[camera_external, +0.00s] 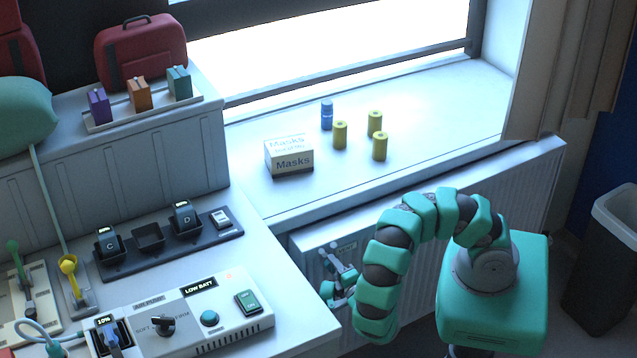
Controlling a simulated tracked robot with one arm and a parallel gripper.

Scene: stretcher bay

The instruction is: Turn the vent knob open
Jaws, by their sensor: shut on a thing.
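My gripper (331,258) is at the left end of the white radiator-like panel (424,225) below the window sill. My teal and dark segmented arm (383,262) curves down to it from the right. The jaws are shut on the vent knob, which is small here and largely hidden by the fingers. I cannot tell which way the knob is turned. A small greenish label (346,246) shows on the panel just right of the fingers.
The sill above holds a Masks box (289,156), several yellow cylinders (380,147) and a blue one (326,115). A counter with an air pump unit (190,315) stands close left of my gripper. A grey bin (606,262) is at far right.

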